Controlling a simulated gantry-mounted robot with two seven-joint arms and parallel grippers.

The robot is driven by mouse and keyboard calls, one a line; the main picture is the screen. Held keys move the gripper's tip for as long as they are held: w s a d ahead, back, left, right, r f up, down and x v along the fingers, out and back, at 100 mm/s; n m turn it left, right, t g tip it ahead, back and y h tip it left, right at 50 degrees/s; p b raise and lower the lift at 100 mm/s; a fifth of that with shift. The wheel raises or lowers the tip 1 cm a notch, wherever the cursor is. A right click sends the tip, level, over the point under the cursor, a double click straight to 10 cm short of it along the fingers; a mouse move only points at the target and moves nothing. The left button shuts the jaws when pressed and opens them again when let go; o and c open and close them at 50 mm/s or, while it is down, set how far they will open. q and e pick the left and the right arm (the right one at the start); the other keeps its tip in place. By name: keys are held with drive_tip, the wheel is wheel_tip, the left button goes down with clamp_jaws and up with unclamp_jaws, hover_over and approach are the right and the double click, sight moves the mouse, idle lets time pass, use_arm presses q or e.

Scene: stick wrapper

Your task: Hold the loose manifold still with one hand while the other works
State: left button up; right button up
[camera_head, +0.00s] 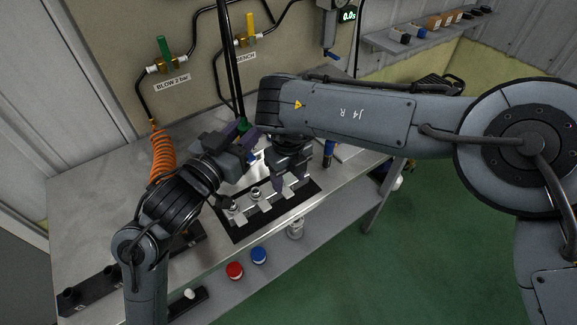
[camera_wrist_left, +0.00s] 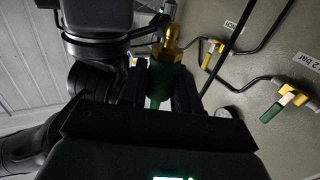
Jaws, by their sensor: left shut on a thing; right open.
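The manifold looks like the silver metal piece (camera_head: 265,204) with fittings on top, lying on a black mat (camera_head: 240,236) on the bench. My right gripper (camera_head: 291,182) is open, fingers pointing down over its right end. I cannot tell whether they touch it. My left gripper (camera_head: 243,135) is raised behind the manifold and shut on a green-bodied tool (camera_head: 243,124). In the left wrist view the green tool (camera_wrist_left: 158,82) sits between the fingers, with a brass fitting (camera_wrist_left: 170,45) at its far end.
Two black hoses or cables (camera_head: 230,60) hang down by my left gripper. An orange coiled hose (camera_head: 162,155) stands at the left. Red (camera_head: 235,270) and blue (camera_head: 259,255) lidded jars sit on the lower shelf. Valves are on the back panel.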

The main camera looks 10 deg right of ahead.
sight(289, 193)
drive_tip(key=shift+f, duration=3.45)
clamp_jaws()
